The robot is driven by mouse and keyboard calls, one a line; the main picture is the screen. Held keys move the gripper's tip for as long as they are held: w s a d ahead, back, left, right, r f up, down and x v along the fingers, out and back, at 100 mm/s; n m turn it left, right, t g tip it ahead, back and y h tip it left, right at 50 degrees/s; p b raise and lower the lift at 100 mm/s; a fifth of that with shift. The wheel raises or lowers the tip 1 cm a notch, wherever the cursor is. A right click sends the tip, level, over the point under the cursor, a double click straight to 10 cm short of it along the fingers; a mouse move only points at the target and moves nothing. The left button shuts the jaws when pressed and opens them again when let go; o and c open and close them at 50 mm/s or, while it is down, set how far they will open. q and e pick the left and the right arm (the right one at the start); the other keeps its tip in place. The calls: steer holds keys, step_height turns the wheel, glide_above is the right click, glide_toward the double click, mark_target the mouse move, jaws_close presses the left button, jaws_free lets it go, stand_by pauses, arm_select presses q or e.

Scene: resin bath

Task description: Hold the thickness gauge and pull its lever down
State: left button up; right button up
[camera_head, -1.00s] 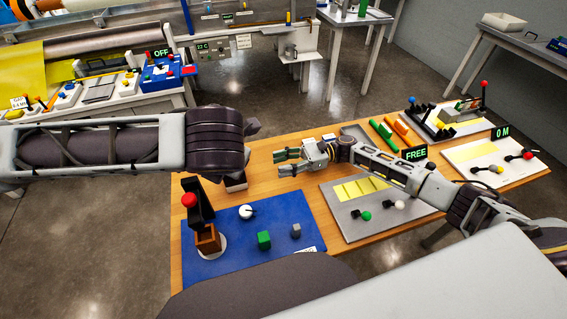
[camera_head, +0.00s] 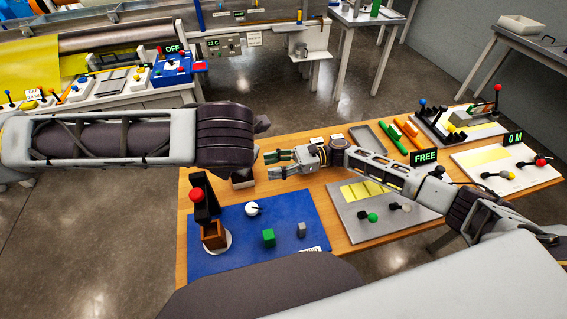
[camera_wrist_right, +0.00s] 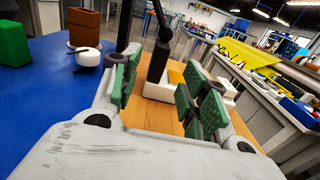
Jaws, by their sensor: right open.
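On the blue mat (camera_head: 280,256) a tall black stand (camera_head: 203,200) with a red ball-topped lever (camera_head: 196,195) rises by a brown block (camera_head: 214,238). It may be the thickness gauge; I cannot be sure. A dark block (camera_head: 241,178) with a pale edge stands behind the mat, partly hidden by my left wrist. My right gripper (camera_head: 270,165) is open and empty, low over the wood, right of that block. In the right wrist view, a black post (camera_wrist_right: 156,60) and a white base (camera_wrist_right: 160,90) show between and beyond its green pads.
A grey plate (camera_head: 345,212) with yellow strips and a "FREE" display (camera_head: 424,157) are to the right.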

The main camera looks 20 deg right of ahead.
steer(key=shift+a, duration=4.1)
steer(key=shift+c, duration=0.3)
jaws_close()
